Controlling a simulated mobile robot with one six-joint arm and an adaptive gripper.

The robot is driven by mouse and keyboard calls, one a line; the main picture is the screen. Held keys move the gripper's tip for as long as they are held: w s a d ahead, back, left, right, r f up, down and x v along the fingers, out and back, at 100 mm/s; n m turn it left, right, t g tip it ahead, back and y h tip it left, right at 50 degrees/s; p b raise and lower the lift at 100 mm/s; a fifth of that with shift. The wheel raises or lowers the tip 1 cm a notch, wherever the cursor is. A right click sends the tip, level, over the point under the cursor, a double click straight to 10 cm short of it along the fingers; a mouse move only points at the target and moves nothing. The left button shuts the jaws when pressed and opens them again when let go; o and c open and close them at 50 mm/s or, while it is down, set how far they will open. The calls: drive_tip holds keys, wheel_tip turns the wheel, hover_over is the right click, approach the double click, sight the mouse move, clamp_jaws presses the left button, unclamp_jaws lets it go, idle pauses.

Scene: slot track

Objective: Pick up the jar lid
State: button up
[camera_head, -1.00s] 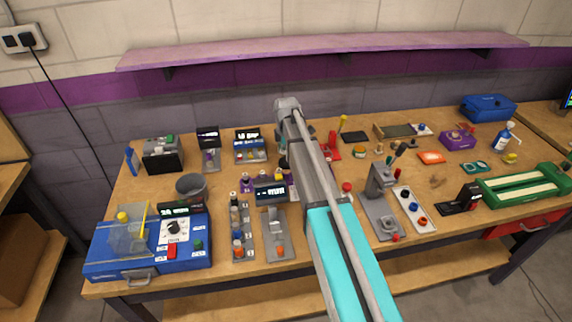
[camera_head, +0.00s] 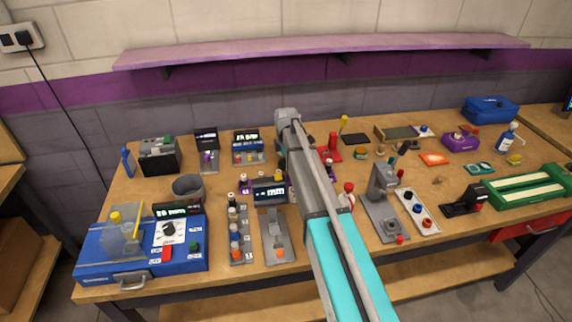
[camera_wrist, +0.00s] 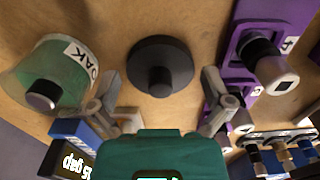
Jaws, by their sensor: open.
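The jar lid looks to be the black disc with a raised round knob (camera_wrist: 160,66), lying on the wooden bench top in the wrist view. My gripper (camera_wrist: 157,103) is open and empty, with one grey finger at the lower left of the lid and one at its lower right. The fingers look apart from the lid; their height above the bench is hard to judge. A greenish jar (camera_wrist: 55,72) with a label ending in "OAK" stands left of the lid, with a dark round piece at its visible end. In the head view my arm hides my fingertips, and I cannot make out the lid.
A purple fixture (camera_wrist: 232,45) with a dark knob stands close right of the lid. A blue display box (camera_wrist: 75,150) is at lower left. In the head view, a grey cup (camera_head: 188,187) and blue machine (camera_head: 105,248) stand left. Bare wood surrounds the lid.

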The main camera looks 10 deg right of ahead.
drive_tip(key=c, duration=0.6)
drive_tip(key=shift+r, duration=0.15)
wheel_tip(320, 180, up, 3)
drive_tip(key=p, duration=0.3)
drive_tip(key=s+r+p, duration=0.3)
drive_tip(key=s, duration=0.1)
drive_tip(key=s+r+p, duration=0.3)
drive_tip(key=s, duration=0.2)
drive_tip(key=s+r+p, duration=0.3)
drive_tip(key=s+p, duration=0.1)
drive_tip(key=s, duration=0.1)
drive_tip(key=shift+r, duration=0.35)
idle(0.4)
